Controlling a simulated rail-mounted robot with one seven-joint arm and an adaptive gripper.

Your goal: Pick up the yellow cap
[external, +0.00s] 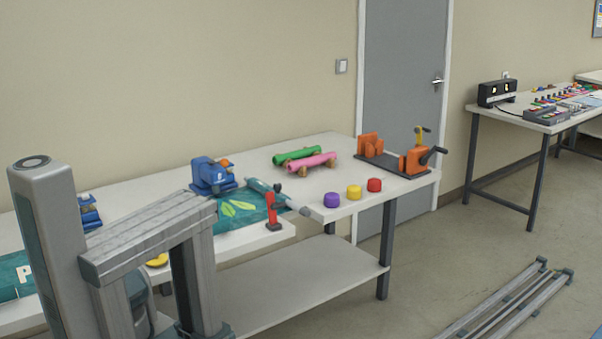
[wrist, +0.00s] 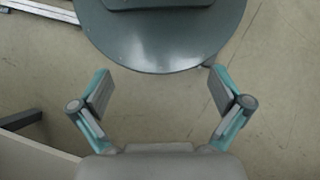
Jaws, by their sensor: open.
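The yellow cap (external: 354,192) stands on the white table near its front right edge, between a purple cap (external: 331,200) and a red cap (external: 374,185). It is not in the wrist view. My gripper (wrist: 160,90) is open and empty in the wrist view, its two fingers wide apart above the floor. In the external view I cannot make out the gripper; my arm links fill the lower left. The gripper is away from the caps.
The table (external: 330,262) has a lower shelf. An orange clamp device (external: 415,161), green (external: 296,154) and pink (external: 312,162) rolls, a blue device (external: 212,176) and a red upright tool (external: 272,210) stand around the caps. Metal rails (external: 508,305) lie on the floor at right.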

